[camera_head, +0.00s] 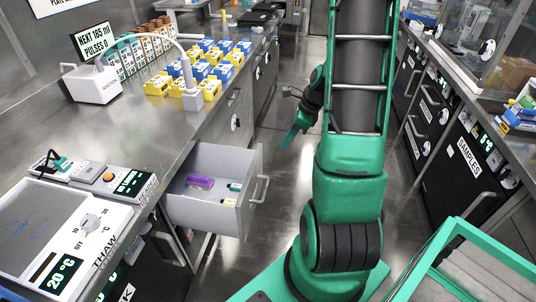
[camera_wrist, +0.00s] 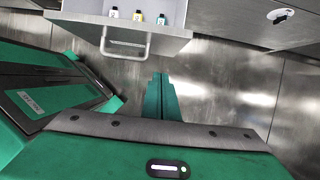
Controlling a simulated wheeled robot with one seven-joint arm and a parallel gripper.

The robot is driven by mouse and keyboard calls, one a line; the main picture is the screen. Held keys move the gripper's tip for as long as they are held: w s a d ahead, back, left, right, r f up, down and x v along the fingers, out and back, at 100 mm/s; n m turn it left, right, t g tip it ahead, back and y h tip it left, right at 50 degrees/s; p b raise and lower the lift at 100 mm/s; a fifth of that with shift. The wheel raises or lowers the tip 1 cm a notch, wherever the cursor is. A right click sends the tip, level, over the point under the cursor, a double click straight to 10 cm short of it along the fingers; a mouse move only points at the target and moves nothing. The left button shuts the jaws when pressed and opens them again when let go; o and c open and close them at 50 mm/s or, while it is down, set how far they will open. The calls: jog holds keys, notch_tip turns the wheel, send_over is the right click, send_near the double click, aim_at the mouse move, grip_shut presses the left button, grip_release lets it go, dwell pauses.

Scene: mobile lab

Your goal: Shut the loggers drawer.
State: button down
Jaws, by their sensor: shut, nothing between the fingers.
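An open grey drawer (camera_head: 212,212) juts out from the left bench into the aisle, with a bar handle (camera_head: 260,188) on its front. No loggers label is readable on it. Inside lie a purple item (camera_head: 200,182) and a few small coloured pieces (camera_head: 233,190). In the wrist view the drawer (camera_wrist: 90,18) is at the top, with its handle (camera_wrist: 126,42) and three small loggers (camera_wrist: 137,15) inside. My gripper (camera_head: 290,137) is over the aisle, right of the drawer and apart from it. Its fingers (camera_wrist: 160,82) are shut and empty, below and right of the handle.
Black drawers (camera_head: 430,105) line the right bench. The aisle floor (camera_head: 280,165) between drawer and my arm is clear.

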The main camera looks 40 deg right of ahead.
jog(key=w+a+f, duration=0.4)
jog(key=w+f, duration=0.2)
jog(key=f, duration=0.3)
jog(key=shift+a, duration=0.35)
jog(key=shift+f, duration=0.1)
jog(key=shift+w, duration=0.1)
